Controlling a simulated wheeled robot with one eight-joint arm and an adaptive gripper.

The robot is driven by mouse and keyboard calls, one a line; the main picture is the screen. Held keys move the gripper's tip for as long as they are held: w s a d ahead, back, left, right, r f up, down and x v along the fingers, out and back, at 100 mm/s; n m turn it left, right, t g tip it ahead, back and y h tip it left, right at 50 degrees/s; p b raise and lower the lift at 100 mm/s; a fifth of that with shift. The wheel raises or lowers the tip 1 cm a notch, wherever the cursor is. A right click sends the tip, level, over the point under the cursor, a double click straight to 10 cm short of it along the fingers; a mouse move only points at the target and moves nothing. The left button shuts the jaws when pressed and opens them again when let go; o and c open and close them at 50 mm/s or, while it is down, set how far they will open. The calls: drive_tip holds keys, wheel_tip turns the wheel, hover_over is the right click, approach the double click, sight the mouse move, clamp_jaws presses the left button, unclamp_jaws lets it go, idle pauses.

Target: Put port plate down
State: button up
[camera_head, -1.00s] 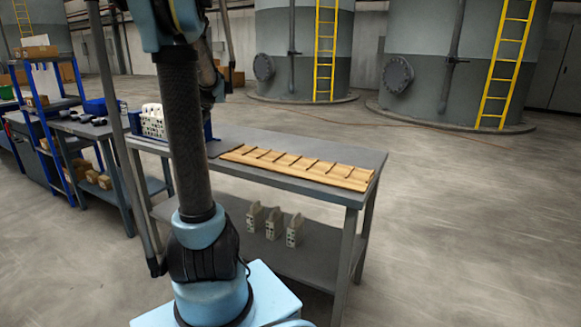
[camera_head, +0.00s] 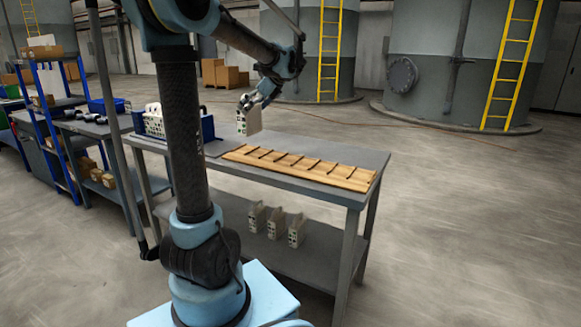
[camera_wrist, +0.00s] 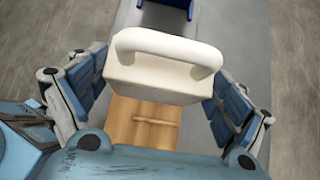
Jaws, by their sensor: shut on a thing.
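A pale port plate (camera_head: 249,121) hangs upright from my gripper (camera_head: 254,102), above the back left part of the table and the left end of the wooden slotted rack (camera_head: 318,176). In the wrist view, the port plate (camera_wrist: 155,80) with its rounded handle lies between the two fingers of my gripper (camera_wrist: 158,88). The fingers are shut on it; the exact contact is hard to see. The rack (camera_wrist: 140,125) shows below the plate in the wrist view. Its visible slots are empty.
Three similar plates (camera_head: 276,224) stand on the lower shelf. The grey table top (camera_head: 350,158) is bare around the rack. A shelf and side bench stand left.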

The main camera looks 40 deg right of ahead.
sight(255, 132)
drive_tip(key=shift+s+d+r, duration=0.2)
drive_tip(key=shift+s+d, duration=0.3)
drive_tip(key=shift+s, duration=0.15)
drive_tip(key=shift+f, duration=4.85)
drive_tip(key=o, duration=1.5)
drive_tip(key=shift+f, duration=0.1)
drive_tip(key=shift+s, duration=0.1)
